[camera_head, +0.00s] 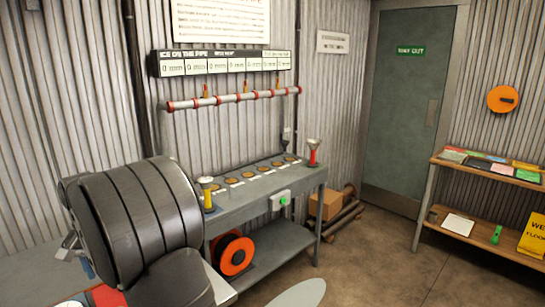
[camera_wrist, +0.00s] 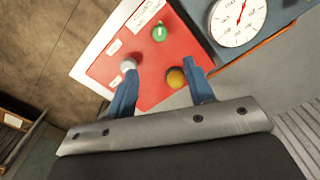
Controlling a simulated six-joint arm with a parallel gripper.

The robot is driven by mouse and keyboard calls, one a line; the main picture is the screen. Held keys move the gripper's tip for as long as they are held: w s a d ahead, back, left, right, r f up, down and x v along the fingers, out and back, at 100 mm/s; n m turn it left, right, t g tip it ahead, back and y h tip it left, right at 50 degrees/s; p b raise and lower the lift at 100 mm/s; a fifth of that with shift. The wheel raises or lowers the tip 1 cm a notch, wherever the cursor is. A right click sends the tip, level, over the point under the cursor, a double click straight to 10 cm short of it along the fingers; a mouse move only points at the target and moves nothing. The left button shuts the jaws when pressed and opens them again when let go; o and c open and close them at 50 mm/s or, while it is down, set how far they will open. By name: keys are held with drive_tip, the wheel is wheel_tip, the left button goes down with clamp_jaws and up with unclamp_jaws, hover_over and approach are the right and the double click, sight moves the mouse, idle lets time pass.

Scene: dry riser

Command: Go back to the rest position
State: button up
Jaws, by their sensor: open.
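My gripper (camera_wrist: 162,74) shows in the wrist view with its two blue fingers apart and nothing held between them. The fingers are over a red panel (camera_wrist: 148,72) with a white border. A pale grey knob (camera_wrist: 128,65) is by the left fingertip, and a yellow knob (camera_wrist: 176,78) is between the fingers, nearer the right one. I cannot tell whether either finger touches a knob. A green knob (camera_wrist: 159,33) lies further up the panel. In the head view my dark arm fills the lower left and hides most of the panel (camera_head: 106,296).
A round white gauge (camera_wrist: 238,20) is beside the panel. A shelf unit (camera_head: 490,170) is at the right. Open floor (camera_head: 385,255) lies between them.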

wheel_tip(320, 180, down, 14)
drive_tip(key=shift+r, duration=0.1)
drive_tip(key=n, duration=1.1)
drive_tip(key=shift+n, duration=0.4)
drive_tip(key=n, duration=0.4)
idle(0.3)
idle(0.3)
